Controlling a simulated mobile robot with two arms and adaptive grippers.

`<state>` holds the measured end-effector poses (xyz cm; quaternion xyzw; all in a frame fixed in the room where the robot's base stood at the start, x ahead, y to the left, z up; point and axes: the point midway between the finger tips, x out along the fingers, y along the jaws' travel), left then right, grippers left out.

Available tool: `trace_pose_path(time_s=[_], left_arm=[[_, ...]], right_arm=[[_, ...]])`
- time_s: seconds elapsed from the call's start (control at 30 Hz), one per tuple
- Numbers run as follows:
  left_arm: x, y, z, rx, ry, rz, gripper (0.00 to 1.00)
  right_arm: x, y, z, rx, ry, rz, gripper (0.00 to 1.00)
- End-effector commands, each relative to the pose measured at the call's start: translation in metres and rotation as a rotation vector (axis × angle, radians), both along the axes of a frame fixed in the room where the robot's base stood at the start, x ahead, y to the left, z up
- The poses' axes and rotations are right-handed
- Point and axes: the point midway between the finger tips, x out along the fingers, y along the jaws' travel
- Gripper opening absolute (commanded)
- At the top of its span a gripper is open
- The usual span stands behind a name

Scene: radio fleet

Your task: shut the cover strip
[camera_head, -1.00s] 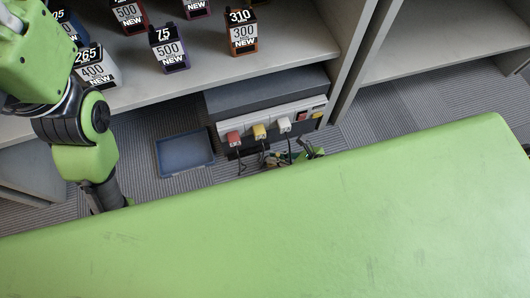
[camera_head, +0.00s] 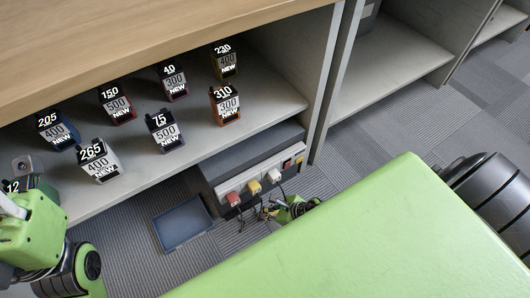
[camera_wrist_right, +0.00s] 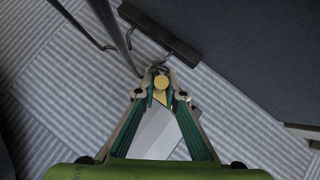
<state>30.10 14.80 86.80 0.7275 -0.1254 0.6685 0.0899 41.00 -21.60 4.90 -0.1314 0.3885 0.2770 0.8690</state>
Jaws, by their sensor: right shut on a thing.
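The power strip (camera_head: 262,176) is a pale bar on the front of a dark grey box under the shelf, with red, yellow and white plugs. In the right wrist view a dark bar, which looks like the cover strip (camera_wrist_right: 158,36), has thin bent wire at its lower side. My right gripper (camera_head: 291,212) is low in front of the plugs, partly hidden by my green arm. In the wrist view its fingertips (camera_wrist_right: 160,72) close together by the wire; the exact contact is hard to see.
A blue-grey tray (camera_head: 183,224) lies on the striped carpet left of the box. Several numbered cartridges stand on the shelf (camera_head: 190,160) above. A shelf upright (camera_head: 328,90) rises on the right. Dark cables hang below the plugs.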

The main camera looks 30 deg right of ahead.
Motion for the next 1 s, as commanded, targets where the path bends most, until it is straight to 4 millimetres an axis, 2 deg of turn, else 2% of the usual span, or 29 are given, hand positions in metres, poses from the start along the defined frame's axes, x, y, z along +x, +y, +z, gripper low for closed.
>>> trace_pose_path(time_s=[0.13, 0.17, 0.2, 0.23, 0.67, 0.87, 1.0], left_arm=[[0.000, 0.000, -0.001, 0.000, 0.000, 0.000, 0.40], [0.000, 0.000, -0.001, 0.000, 0.000, 0.000, 0.40], [0.000, 0.000, -0.001, 0.000, 0.000, 0.000, 0.40], [0.000, 0.000, -0.001, 0.000, 0.000, 0.000, 0.40], [0.000, 0.000, 0.000, 0.001, 0.000, 0.001, 0.40], [0.000, 0.000, 0.000, 0.001, 0.000, 0.000, 0.40], [0.000, 0.000, 0.000, 0.001, 0.000, 0.000, 0.40]], right_arm=[[0.000, -0.001, -0.002, -0.004, 0.000, 0.001, 0.00], [-0.001, -0.001, -0.002, -0.004, 0.000, 0.001, 0.15], [-0.001, -0.001, -0.002, -0.004, 0.000, 0.001, 0.25], [-0.001, -0.001, -0.002, -0.003, 0.000, 0.001, 0.28], [0.000, -0.002, 0.002, -0.003, -0.004, 0.002, 0.28], [-0.006, -0.008, 0.014, -0.008, -0.007, 0.007, 0.28], [-0.018, -0.015, 0.025, -0.004, -0.003, 0.005, 0.28]])
